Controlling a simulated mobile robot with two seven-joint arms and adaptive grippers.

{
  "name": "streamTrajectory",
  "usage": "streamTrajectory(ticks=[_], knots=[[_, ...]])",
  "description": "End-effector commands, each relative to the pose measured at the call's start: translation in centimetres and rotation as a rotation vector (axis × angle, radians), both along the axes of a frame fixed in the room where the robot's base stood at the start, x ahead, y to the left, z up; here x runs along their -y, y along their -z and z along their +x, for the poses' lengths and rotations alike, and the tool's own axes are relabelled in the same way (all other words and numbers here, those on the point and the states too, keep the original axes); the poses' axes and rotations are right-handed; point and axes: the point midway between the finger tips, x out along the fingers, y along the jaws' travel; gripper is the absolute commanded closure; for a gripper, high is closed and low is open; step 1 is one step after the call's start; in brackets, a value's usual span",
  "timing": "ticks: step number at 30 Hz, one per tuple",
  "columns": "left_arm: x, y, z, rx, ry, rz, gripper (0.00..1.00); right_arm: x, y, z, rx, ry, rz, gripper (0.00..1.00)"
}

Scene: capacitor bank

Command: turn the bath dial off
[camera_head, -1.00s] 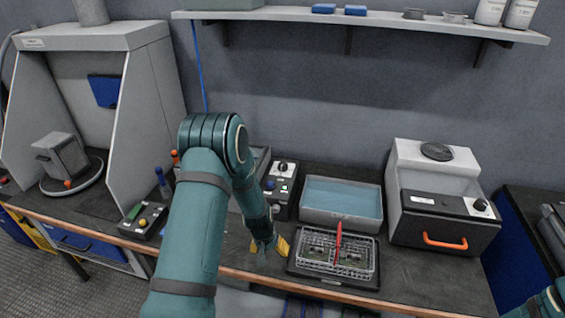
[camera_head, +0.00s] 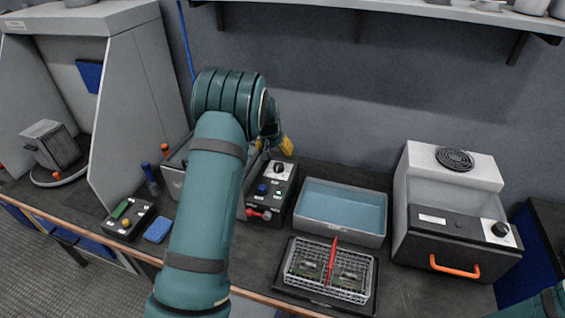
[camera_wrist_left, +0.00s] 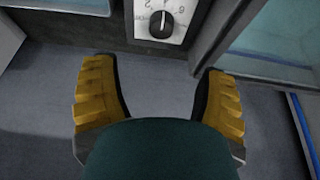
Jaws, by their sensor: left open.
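The bath dial (camera_head: 279,168) is a black knob on a white numbered plate, at the back of the dark control box (camera_head: 284,190) left of the bath (camera_head: 340,212) of blue liquid. In the left wrist view the dial (camera_wrist_left: 161,24) shows near the top centre, its pale pointer line visible. My left gripper (camera_head: 284,146) is over the back of the control box, just behind the dial, partly hidden by my arm. In the wrist view its two yellow fingers (camera_wrist_left: 160,72) are spread and empty, with the dial ahead of the gap and not touched.
A wire basket (camera_head: 328,270) with a red handle stands in front of the bath. A grey machine (camera_head: 455,225) with an orange handle is at right. A shelf (camera_head: 400,8) overhangs behind.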

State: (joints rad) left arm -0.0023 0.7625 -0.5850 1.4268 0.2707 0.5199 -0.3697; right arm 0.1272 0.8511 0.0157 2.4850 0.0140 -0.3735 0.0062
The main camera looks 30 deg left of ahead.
Motion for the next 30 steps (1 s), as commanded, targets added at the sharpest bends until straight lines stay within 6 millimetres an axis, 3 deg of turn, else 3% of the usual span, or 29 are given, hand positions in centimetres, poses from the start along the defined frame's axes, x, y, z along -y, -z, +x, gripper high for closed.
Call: streamTrajectory(ticks=[18, 30], knots=[[-1.0, 10.3, 4.0, -0.001, 0.000, 0.001, 0.28, 0.0, 0.9, -0.3, -0.008, -0.005, 0.002, 0.53], [-1.2, 11.9, 4.7, 0.001, 0.000, 0.000, 0.28, -0.1, 1.0, -0.4, -0.008, -0.006, 0.002, 0.53]])
